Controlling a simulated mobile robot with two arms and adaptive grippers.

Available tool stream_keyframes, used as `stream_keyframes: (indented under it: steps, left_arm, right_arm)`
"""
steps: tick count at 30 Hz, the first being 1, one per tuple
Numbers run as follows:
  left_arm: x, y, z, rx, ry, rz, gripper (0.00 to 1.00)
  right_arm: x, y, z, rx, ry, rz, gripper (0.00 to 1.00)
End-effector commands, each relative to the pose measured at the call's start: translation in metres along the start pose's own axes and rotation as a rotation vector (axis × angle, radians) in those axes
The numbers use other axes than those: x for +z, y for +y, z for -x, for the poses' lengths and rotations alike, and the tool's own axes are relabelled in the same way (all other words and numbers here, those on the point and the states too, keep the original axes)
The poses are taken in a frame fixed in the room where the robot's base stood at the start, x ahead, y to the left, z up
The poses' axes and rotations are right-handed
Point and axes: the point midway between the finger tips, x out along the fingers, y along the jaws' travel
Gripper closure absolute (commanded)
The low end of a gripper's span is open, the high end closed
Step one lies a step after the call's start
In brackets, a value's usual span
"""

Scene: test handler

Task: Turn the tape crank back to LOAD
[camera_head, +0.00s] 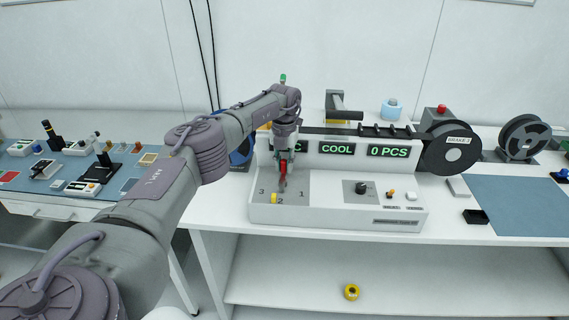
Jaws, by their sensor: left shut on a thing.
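A pale grey tape machine (325,216) stands on the white bench. Its front deck carries the numbers 3, 2 and 1, and a small yellow piece (274,198) sits beside the 2. My left gripper (282,184) points down at this deck, just behind the yellow piece. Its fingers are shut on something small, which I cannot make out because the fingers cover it. The tape crank cannot be told apart clearly, and no LOAD marking can be read. A black knob (361,188) sits on the right of the deck. My right gripper is out of view.
Displays behind the deck read COOL (336,148) and 0 PCS (389,151); another is partly covered by my arm. A black reel (450,149) stands at right. A blue mat (515,204) lies right. A yellow roll (351,292) lies on the lower shelf.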

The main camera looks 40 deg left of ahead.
Motion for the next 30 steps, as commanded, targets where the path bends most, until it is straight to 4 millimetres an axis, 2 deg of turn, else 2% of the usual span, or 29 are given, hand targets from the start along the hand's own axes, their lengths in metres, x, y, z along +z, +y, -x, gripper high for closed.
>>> stream_keyframes:
  steps: [5, 6, 9, 10, 20, 25, 30]
  left_arm:
    - [0.0, 0.001, 0.001, 0.001, -0.001, 0.002, 1.0]
    - [0.0, 0.001, 0.0, 0.001, -0.001, 0.001, 0.7]
    - [0.0, 0.001, 0.0, 0.001, -0.001, 0.001, 0.54]
    - [0.0, 0.001, 0.0, 0.001, -0.001, 0.001, 0.52]
    - [0.0, 0.0, 0.003, 0.0, -0.001, -0.001, 0.52]
    - [0.001, 0.001, 0.026, -0.001, -0.004, -0.002, 0.52]
    - [0.001, 0.001, 0.064, -0.001, -0.004, 0.0, 0.52]
  right_arm:
    - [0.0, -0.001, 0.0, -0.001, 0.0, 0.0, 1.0]
    - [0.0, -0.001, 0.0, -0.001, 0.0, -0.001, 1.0]
    - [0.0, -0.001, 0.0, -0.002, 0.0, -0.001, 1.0]
    - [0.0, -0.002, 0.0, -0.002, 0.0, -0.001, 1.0]
    - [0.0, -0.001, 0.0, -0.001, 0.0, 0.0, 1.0]
    - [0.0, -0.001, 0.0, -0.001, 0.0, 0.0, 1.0]
    - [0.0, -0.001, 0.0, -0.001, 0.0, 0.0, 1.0]
